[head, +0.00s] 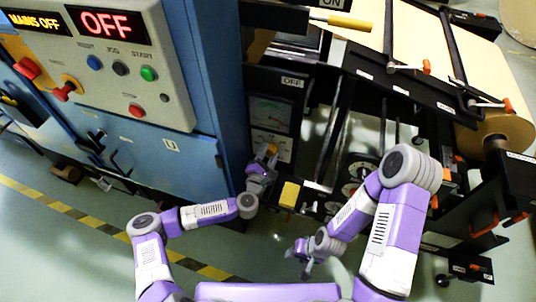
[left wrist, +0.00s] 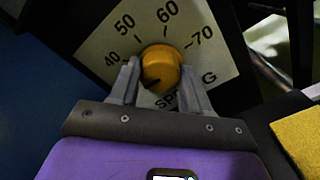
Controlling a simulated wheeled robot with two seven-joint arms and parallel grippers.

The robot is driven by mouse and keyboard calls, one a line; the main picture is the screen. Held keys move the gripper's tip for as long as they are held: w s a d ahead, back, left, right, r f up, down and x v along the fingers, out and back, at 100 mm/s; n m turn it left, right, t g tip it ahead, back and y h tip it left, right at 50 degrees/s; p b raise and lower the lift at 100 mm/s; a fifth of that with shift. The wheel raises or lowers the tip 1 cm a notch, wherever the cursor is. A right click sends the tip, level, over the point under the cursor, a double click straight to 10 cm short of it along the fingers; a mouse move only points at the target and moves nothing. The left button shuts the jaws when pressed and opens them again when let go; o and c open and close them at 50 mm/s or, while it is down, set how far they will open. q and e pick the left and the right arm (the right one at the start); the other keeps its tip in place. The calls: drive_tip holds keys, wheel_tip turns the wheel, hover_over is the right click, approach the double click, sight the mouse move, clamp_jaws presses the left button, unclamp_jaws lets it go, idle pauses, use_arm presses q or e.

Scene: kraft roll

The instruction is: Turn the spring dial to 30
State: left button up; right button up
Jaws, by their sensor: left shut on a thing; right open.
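The spring dial is a yellow knob (left wrist: 161,68) on a pale plate (left wrist: 205,40) marked 40, 50, 60, 70 and SPRING. My left gripper (left wrist: 160,82) is shut on the knob, one finger on each side. A dark mark on the knob is at its lower left; the left finger covers the plate below 40, so no 30 shows. In the head view the knob (head: 272,148) and left gripper (head: 265,163) are on the dark panel beside the blue cabinet. My right gripper (head: 303,256) is open and empty, low in the middle, apart from the machine.
A gauge (head: 268,112) sits above the dial, with an OFF label over it. A yellow block (head: 289,194) is just right of the left gripper. The control box (head: 125,55) shows MAINS OFF and OFF. Rollers and a kraft roll (head: 495,137) stand right.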

use_arm(q)
drive_tip(key=shift+w+r+n, duration=0.1)
drive_tip(key=shift+r+n, duration=0.1)
drive_tip(key=shift+n, duration=0.1)
idle(0.4)
drive_tip(key=o, duration=0.8)
drive_tip(key=shift+o, duration=1.3)
drive_tip(key=shift+d+f, duration=0.1)
drive_tip(key=p+v, duration=0.2)
drive_tip(key=v, duration=0.5)
drive_tip(key=shift+s, duration=0.25)
